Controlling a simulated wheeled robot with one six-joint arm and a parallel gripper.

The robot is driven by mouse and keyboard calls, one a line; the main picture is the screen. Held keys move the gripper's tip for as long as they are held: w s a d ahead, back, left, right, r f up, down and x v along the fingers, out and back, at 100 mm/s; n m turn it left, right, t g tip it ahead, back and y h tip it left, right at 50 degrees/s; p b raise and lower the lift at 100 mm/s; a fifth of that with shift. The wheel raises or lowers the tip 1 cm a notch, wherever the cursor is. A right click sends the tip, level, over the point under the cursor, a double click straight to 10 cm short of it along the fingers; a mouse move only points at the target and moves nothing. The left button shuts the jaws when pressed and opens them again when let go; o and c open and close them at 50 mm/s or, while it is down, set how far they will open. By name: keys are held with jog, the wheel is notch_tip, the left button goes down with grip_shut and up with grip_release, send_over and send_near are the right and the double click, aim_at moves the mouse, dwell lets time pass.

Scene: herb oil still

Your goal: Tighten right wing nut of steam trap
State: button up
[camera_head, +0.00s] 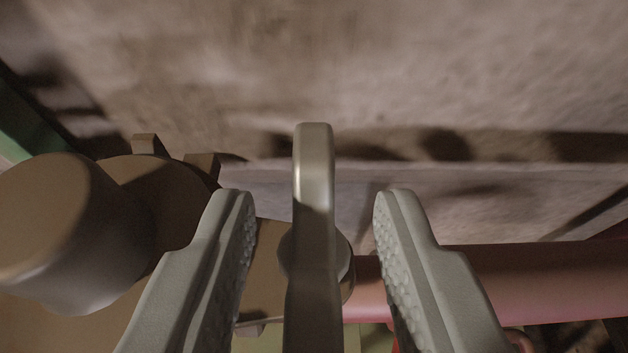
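My gripper (316,204) is open, with one grey textured finger on each side of a grey metal wing nut. The wing nut (314,160) shows as a narrow upright bar between the fingers, with a visible gap to each. Its rounded end reaches beyond the fingertips, and its lower end runs out of the picture. Its round base shows behind the bar, on the brown body of the steam trap (176,203). A thick round brown knob or cap (50,225) stands out at the left of the body. The left finger hides part of the trap.
A reddish pipe (560,278) runs right from the trap, behind the right finger. A green edge (28,135) shows at the far left. A rough stone-like surface (300,60) lies behind, with a ledge across it. The space above the fingertips looks clear.

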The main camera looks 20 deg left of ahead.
jog(key=shift+w+f, duration=0.1)
jog(key=shift+w, duration=0.05)
grip_shut()
jog(key=shift+a+m+h, duration=0.2)
jog(key=shift+m+h, duration=0.4)
jog(key=shift+h, duration=0.1)
jog(key=shift+a+m+t+h, duration=0.1)
jog(key=shift+m+t+h, duration=0.2)
jog(key=shift+m+h, duration=1.1)
jog(key=shift+h, duration=0.2)
jog(key=shift+a+m+h, duration=0.1)
jog(key=shift+m+h, duration=1)
jog(key=shift+h, duration=0.2)
